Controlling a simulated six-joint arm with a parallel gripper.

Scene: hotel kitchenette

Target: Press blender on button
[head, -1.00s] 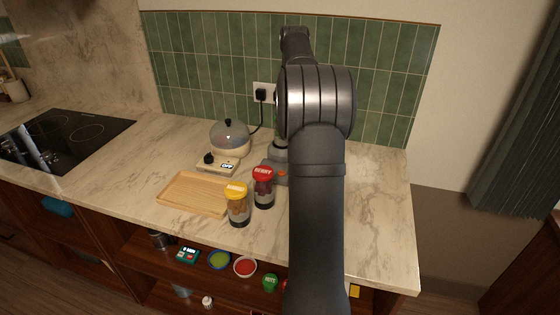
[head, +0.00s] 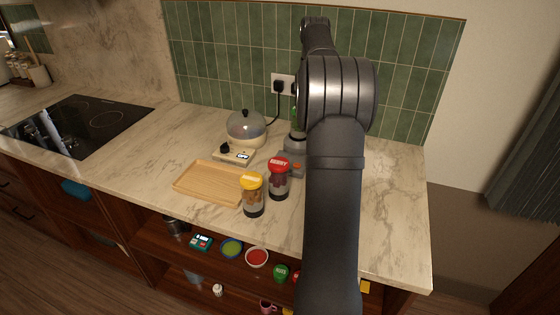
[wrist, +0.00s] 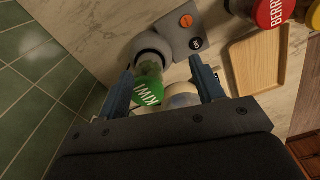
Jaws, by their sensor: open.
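The blender has a grey base (wrist: 184,28) with a round orange button (wrist: 186,21), clear of my fingers in the wrist view. A jar with a green KIWI lid (wrist: 147,96) and green contents is at its round collar. In the head view, the blender base (head: 292,170) shows partly, and my arm hides the rest. My gripper (wrist: 160,68) is open, with one finger on each side of the kiwi jar in the wrist view. Contact with the jar cannot be told. My arm hides the fingers in the head view.
A red-lidded berry jar (head: 279,180) and a yellow-lidded jar (head: 252,195) stand in front of the blender. A wooden tray (head: 205,184) and a domed appliance (head: 245,128) are to the left. A tiled wall (head: 235,50) is behind. The right counter end is clear.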

